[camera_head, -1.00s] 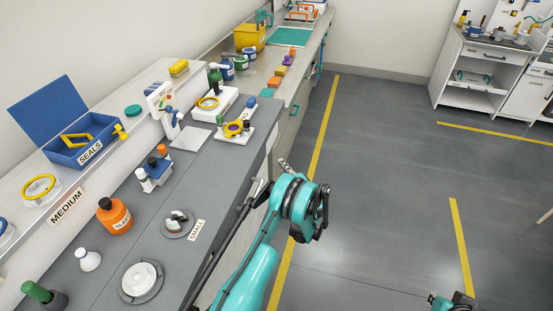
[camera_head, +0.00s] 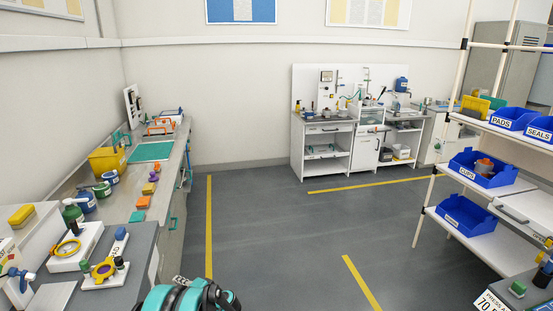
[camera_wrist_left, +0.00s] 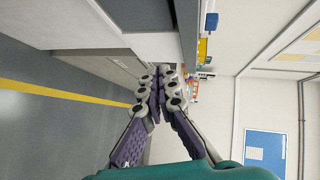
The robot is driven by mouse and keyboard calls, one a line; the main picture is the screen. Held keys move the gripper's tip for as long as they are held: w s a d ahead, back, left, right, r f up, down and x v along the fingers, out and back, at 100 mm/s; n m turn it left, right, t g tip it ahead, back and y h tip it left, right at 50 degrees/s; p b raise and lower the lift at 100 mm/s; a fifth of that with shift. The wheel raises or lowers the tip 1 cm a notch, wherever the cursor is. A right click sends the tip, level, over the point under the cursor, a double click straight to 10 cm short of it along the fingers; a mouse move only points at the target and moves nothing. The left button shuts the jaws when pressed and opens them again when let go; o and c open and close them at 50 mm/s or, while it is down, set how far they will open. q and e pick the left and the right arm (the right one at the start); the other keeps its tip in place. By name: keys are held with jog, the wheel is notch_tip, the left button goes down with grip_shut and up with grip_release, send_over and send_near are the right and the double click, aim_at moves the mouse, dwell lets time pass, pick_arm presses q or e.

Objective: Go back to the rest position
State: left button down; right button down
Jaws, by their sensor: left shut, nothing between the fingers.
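My left gripper (camera_head: 181,280) shows at the bottom edge of the head view, where only its fingertips stick up beyond my teal wrist. In the left wrist view its two jointed fingers (camera_wrist_left: 158,84) are closed together with nothing between them. It is in the air over the aisle beside the grey workbench (camera_head: 138,270), apart from the bench items. My right gripper is out of view.
At left, the bench holds a white fixture (camera_head: 75,246) with a yellow ring, a green bottle (camera_head: 72,215) and a yellow bin (camera_head: 108,160). A shelf rack with blue bins (camera_head: 466,215) stands at right. The floor (camera_head: 270,220) between is clear.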

pick_arm(q)
jog(key=s+d+r+n+g+h, duration=0.1)
jog(key=s+d+r+h, duration=0.2)
jog(key=s+r, duration=0.3)
jog(key=s+d+r+n+h, duration=0.1)
jog(key=s+d+r+h, duration=0.15)
jog(key=s+r, duration=0.4)
jog(key=s+d+n+h, duration=0.1)
jog(key=s+d+h, duration=0.2)
jog(key=s, duration=0.7)
jog(key=s+d+n+h, duration=0.2)
jog(key=s+d+h, duration=0.2)
jog(key=s+d, duration=0.4)
jog(key=s, duration=0.3)
jog(key=shift+s+d+r, duration=0.2)
jog(key=shift+d+r, duration=0.05)
jog(key=shift+r, duration=0.1)
jog(key=shift+r, duration=0.15)
